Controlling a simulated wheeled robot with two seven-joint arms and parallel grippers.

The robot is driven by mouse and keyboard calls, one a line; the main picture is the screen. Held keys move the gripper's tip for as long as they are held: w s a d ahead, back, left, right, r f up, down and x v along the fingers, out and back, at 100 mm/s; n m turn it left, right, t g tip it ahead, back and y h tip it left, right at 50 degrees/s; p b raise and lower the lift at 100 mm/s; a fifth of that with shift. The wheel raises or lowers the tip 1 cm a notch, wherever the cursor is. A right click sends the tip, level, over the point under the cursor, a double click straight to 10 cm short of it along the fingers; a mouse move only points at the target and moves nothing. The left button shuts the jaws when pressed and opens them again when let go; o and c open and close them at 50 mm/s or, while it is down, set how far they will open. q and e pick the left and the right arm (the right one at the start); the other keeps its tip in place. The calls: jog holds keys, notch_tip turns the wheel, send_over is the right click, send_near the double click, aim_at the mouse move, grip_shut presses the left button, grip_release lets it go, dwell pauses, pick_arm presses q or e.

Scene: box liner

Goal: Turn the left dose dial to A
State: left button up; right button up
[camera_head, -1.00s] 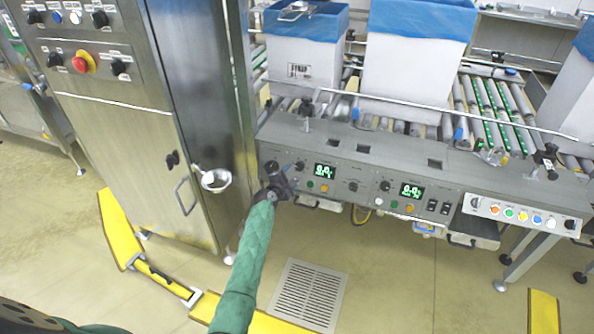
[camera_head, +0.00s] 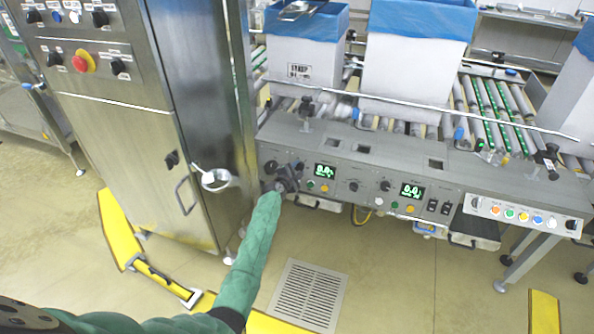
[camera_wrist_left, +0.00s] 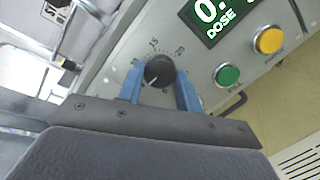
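The left dose dial (camera_wrist_left: 159,71) is a black round knob with a pale pointer line toward the lower left. Numbers including 15 and 20 are printed around it; I see no letter A. It appears in the head view left of the left green display (camera_head: 325,170), at the dial (camera_head: 299,166). My left gripper (camera_head: 287,180) is at the panel's front left. In the left wrist view its blue fingers (camera_wrist_left: 159,88) stand open on either side of the dial, with slim gaps. Contact is not clear. My right gripper is not in view.
A green button (camera_wrist_left: 227,75) and a yellow button (camera_wrist_left: 268,40) sit close to the dial. A steel cabinet (camera_head: 120,130) with a protruding ladle-like cup (camera_head: 216,180) stands left of my arm. A second display (camera_head: 412,190) is farther right.

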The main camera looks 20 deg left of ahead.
pick_arm(q)
jog(key=shift+c, duration=1.2)
jog(key=shift+m, duration=0.3)
